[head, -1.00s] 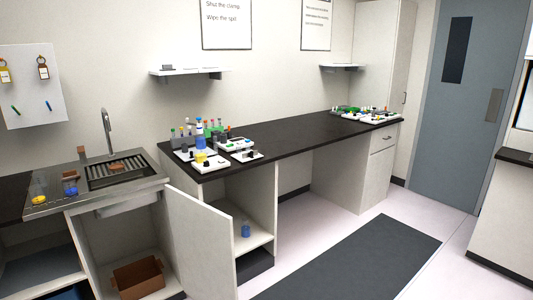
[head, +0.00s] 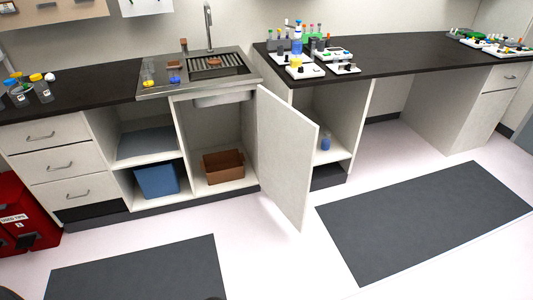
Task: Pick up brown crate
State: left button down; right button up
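The brown crate (head: 223,167) is an open-topped box. It sits on the floor of the cabinet under the sink, to the left of that cabinet's open white door (head: 284,158). Its front faces the room and nothing covers it. Neither of my grippers shows in the head view.
A blue bin (head: 156,180) stands in the open shelf bay left of the crate. The open door juts into the room. Dark mats (head: 430,220) lie on the pale floor, which is clear in front of the cabinets. A red container (head: 24,215) stands at the far left.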

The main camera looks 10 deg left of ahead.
aim_at(225, 165)
jog(key=i+l+u, duration=0.15)
jog(key=u, duration=0.25)
jog(key=i+l+u, duration=0.15)
jog(key=u, duration=0.2)
jog(key=i+l+u, duration=0.1)
jog(key=l+u, duration=0.45)
jog(key=u, duration=0.2)
jog(key=i+l+u, duration=0.15)
jog(key=l+u, duration=0.15)
jog(key=l, duration=1.25)
jog(key=l+u, duration=0.25)
jog(key=l, duration=1.25)
jog(key=i+l, duration=0.1)
jog(key=l, duration=0.15)
jog(key=i+l, duration=0.1)
jog(key=l, duration=0.2)
jog(key=i+j, duration=0.15)
jog(key=i, duration=0.55)
jog(key=k+j+z, duration=0.3)
jog(key=j+z, duration=0.15)
jog(key=j, duration=0.2)
jog(key=k+j+z, duration=0.95)
jog(key=i, duration=0.05)
